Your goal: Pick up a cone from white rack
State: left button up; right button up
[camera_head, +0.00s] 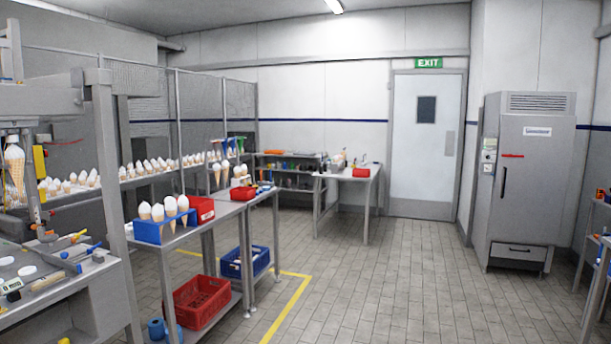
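A blue rack (160,231) stands on the metal table at left centre. Several ice cream cones (171,207) with white tops stand upright in it. More cones (150,167) stand in long rows on a conveyor or shelf further back at left. A single larger cone (15,167) hangs or stands at the machine on the far left edge; what holds it is not clear. Neither of my grippers is in view.
A red bin (201,209) sits beside the rack, and another red bin (237,193) further back. A red crate (196,301) and a blue crate (245,262) are on the lower shelf. A grey cabinet (522,180) stands at right. The tiled floor (410,290) between is clear.

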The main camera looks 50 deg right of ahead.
aim_at(238, 171)
jog(key=z, duration=1.25)
jog(key=i+l+z, duration=0.3)
jog(key=i, duration=0.9)
jog(key=i+l+z, duration=0.1)
jog(key=i+z, duration=0.25)
jog(key=i, duration=3.3)
jog(key=i+u, duration=0.2)
jog(key=i, duration=0.3)
jog(key=i+l+u, duration=0.15)
jog(key=i, duration=0.35)
jog(key=i+l+u, duration=0.2)
jog(key=i, duration=0.3)
